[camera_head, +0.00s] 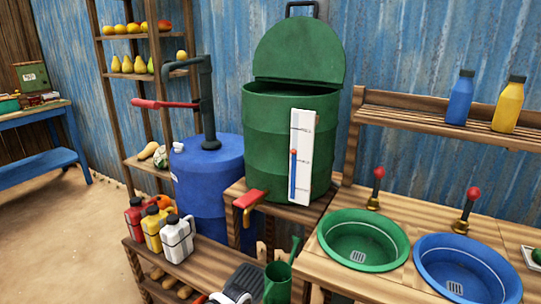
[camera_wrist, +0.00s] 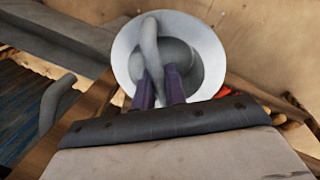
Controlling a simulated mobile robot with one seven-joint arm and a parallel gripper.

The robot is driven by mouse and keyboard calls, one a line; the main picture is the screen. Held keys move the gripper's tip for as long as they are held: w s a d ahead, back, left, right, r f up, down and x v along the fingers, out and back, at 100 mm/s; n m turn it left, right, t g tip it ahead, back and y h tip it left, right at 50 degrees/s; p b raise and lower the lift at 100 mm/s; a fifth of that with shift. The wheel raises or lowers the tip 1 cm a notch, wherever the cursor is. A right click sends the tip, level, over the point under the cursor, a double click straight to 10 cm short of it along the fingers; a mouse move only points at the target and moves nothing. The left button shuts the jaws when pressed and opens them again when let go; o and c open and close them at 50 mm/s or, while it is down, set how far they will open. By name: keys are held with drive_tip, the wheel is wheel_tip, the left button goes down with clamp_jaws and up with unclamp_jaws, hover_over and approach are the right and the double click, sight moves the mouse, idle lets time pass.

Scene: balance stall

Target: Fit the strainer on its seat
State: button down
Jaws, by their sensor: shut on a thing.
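The strainer (camera_wrist: 207,50) shows in the wrist view as a round, pale funnel-like bowl with a wide rim and a thick grey curved handle. My gripper (camera_wrist: 160,82) has purple fingers and is shut on the strainer's grey handle, at the near side of the bowl. In the head view I cannot clearly make out the strainer. The green drum (camera_head: 272,145) stands on a wooden stand with its lid (camera_head: 298,50) raised and its mouth open. I cannot tell which part is the strainer's seat.
A blue barrel (camera_head: 205,180) with a grey pump stands left of the drum. Coloured jugs (camera_head: 177,238) and a green watering can (camera_head: 279,278) are low in front. Green (camera_head: 358,262) and blue basins (camera_head: 450,285) sit at the right. Bottles (camera_head: 460,98) stand on the shelf.

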idle(0.4)
drive_tip(key=s+f, duration=0.4)
drive_tip(key=f, duration=0.1)
drive_tip(key=shift+s+f, duration=0.25)
drive_tip(key=shift+f, duration=0.05)
